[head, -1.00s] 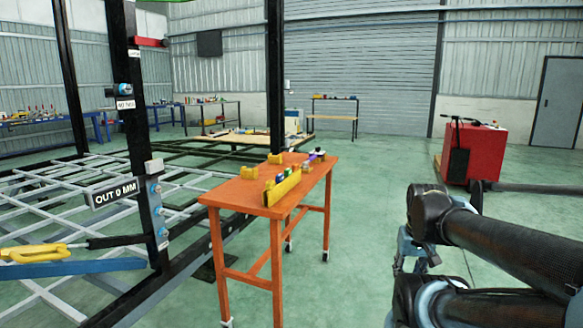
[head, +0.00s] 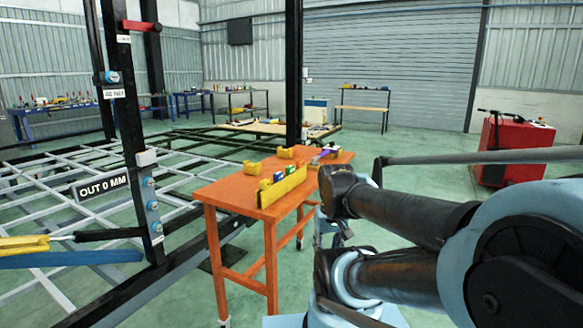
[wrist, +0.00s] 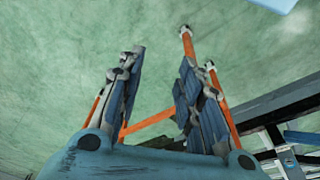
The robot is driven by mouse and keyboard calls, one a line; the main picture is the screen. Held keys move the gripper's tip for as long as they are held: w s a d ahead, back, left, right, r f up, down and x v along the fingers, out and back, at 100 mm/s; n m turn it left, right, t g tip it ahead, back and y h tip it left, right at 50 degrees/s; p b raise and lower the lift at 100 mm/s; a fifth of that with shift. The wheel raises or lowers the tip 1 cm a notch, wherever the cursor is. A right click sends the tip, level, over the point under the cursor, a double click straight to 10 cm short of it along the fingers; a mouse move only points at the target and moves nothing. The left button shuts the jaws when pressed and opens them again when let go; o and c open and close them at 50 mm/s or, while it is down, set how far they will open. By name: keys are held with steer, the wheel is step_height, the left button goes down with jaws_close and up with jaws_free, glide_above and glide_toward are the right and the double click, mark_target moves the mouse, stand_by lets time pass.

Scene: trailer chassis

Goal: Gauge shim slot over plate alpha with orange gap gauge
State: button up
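My gripper (wrist: 160,75) shows in the wrist view with its two fingers well apart and nothing between them. It points at the green floor, with orange cart legs beyond it. In the head view an orange cart (head: 232,193) stands at the centre, with a long yellow holder (head: 283,187), yellow blocks (head: 252,168) and small coloured tools on top. I cannot single out the orange gap gauge among these.
The grey chassis lattice (head: 45,193) spreads over the left. A yellow-handled tool (head: 24,244) is at the lower left edge. A red machine (head: 515,150) stands at the back right. Workbenches line the far wall.

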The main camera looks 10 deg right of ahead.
steer(key=o, duration=0.4)
steer(key=shift+o, duration=1.3)
steer(key=shift+s+a+r+m, duration=0.1)
steer(key=shift+a+r+m, duration=0.1)
steer(key=shift+r, duration=0.15)
steer(key=shift+s+a+r+m, duration=0.1)
steer(key=shift+r+m, duration=0.1)
steer(key=shift+r, duration=0.15)
steer(key=w+a+r+m+t+y, duration=0.1)
steer(key=w+r+m+y, duration=0.2)
steer(key=w+r+m, duration=0.5)
steer(key=w+r+m+y, duration=0.3)
steer(key=w+m, duration=0.2)
steer(key=w, duration=0.5)
steer(key=m+t+y, duration=0.5)
steer(key=m, duration=0.6)
glide_toward(302, 161)
steer(key=shift+m, duration=0.3)
steer(key=shift+x, duration=4.4)
